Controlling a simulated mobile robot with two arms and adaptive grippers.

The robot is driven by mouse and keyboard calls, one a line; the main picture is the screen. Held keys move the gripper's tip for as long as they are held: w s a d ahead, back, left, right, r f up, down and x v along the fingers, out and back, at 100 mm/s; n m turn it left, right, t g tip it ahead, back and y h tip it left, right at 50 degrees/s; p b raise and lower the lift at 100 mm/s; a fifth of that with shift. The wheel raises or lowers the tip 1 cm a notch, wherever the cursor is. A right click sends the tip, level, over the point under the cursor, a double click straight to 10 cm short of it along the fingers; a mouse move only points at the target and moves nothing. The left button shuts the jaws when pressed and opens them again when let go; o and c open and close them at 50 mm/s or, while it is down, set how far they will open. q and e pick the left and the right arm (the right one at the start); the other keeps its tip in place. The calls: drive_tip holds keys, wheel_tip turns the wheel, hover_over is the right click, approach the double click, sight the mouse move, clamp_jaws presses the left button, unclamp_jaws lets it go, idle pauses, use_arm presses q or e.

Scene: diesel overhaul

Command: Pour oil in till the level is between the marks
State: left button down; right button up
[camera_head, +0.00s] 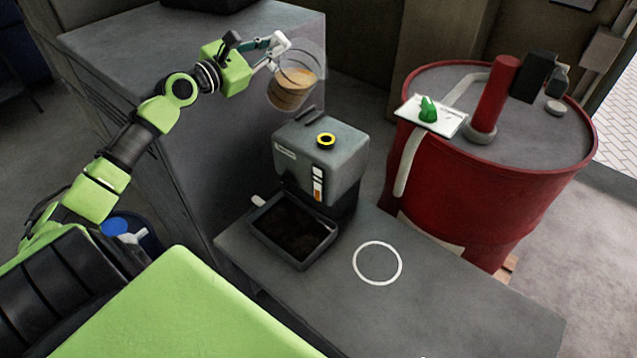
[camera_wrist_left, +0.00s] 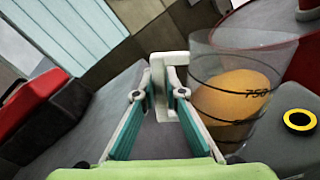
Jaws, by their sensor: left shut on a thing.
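My left gripper (camera_head: 271,50) is shut on the handle of a clear measuring jug (camera_head: 303,62). The jug holds amber oil (camera_head: 291,88) and hangs in the air above and behind the grey engine unit (camera_head: 318,150). The jug looks tilted in the head view. In the left wrist view my left gripper (camera_wrist_left: 163,93) grips the white handle, and the jug (camera_wrist_left: 243,88) shows dark rings and "750". The unit's top has a yellow-ringed filler opening (camera_head: 326,140). Its front gauge (camera_head: 318,185) shows orange low down and white above; the marks are too small to read.
A black tray (camera_head: 262,238) with dark contents sits before the unit. The bench (camera_head: 450,300) has a white circle (camera_head: 377,263) and clear room at right. A red drum (camera_head: 460,190) stands behind, with a white card and green object on top. A grey cabinet (camera_head: 200,100) stands at left.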

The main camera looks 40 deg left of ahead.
use_arm(q)
drive_tip(key=shift+d+r+m, duration=0.1)
drive_tip(key=shift+r+m, duration=0.2)
drive_tip(key=shift+r, duration=0.05)
drive_tip(key=shift+d+r+m, duration=0.15)
drive_tip(key=shift+d+m, duration=0.1)
drive_tip(key=shift+m, duration=0.35)
drive_tip(key=shift+d+r+m+p, duration=0.15)
drive_tip(key=shift+d+m+p, duration=0.1)
drive_tip(key=shift+m+p, duration=0.3)
